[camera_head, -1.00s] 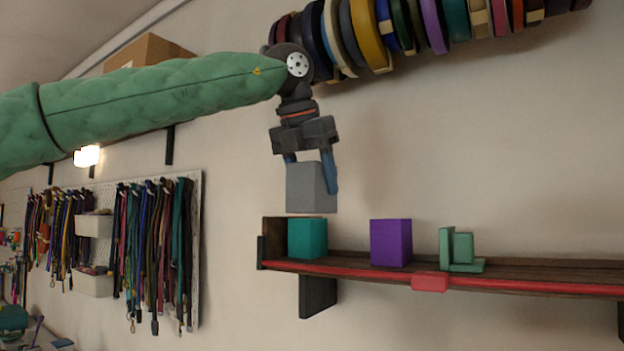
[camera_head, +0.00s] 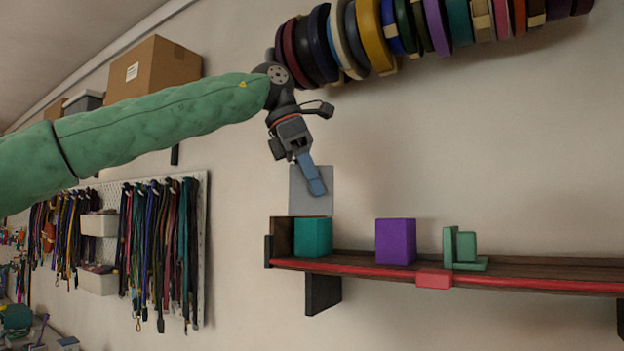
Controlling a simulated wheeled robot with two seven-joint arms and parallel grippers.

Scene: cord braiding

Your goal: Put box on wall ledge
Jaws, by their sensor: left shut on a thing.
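My left gripper (camera_head: 305,172) points down and is shut on a grey box (camera_head: 297,190). One blue finger shows across the box's right part; the other finger is hidden. The grey box is just above the teal box (camera_head: 313,238) at the left end of the wall ledge (camera_head: 525,270); I cannot tell whether the two touch. A purple box (camera_head: 395,242) stands on the ledge to the right of the teal one. My right gripper is not in view.
A green L-shaped piece (camera_head: 463,247) stands on the ledge right of the purple box. A red clip (camera_head: 433,279) sits on its red front edge. Cord spools (camera_head: 375,35) hang above. A pegboard with cords (camera_head: 160,245) is at left. The ledge's right part is clear.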

